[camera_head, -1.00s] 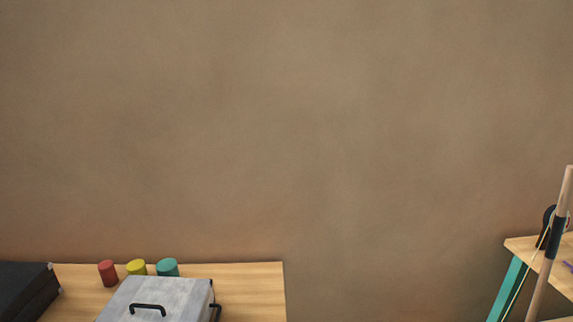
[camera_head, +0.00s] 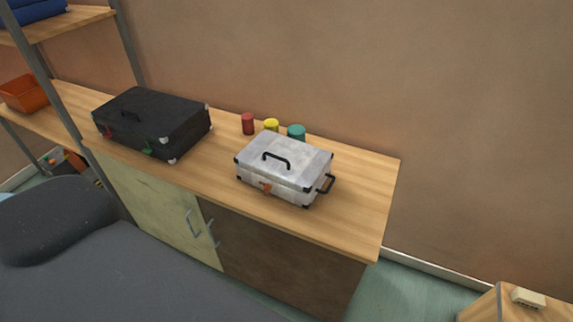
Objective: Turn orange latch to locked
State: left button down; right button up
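A small orange latch (camera_head: 266,188) sits on the front face of a light grey case (camera_head: 285,160) with black corners, a black top handle and a black side handle. The case is closed and stands on a wooden cabinet top. The latch is too small to tell its position. A larger black case (camera_head: 152,122) to its left has a small red latch (camera_head: 107,132) and a green latch (camera_head: 148,146) on its front. Neither of my grippers is in view.
Red (camera_head: 248,124), yellow (camera_head: 271,125) and teal (camera_head: 296,131) cylinders stand behind the grey case. The cabinet top (camera_head: 365,185) is clear to its right. A shelf with an orange bin (camera_head: 24,93) is at left. A dark grey rounded surface (camera_head: 130,275) fills the lower left.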

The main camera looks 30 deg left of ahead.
aim_at(267, 187)
jog(key=i+j+u, duration=0.1)
jog(key=i+u, duration=0.15)
jog(key=u, duration=0.2)
jog(key=i+u, duration=0.25)
jog(key=u, duration=0.2)
jog(key=i+l+u, duration=0.1)
jog(key=i+u, duration=0.15)
jog(key=u, duration=0.2)
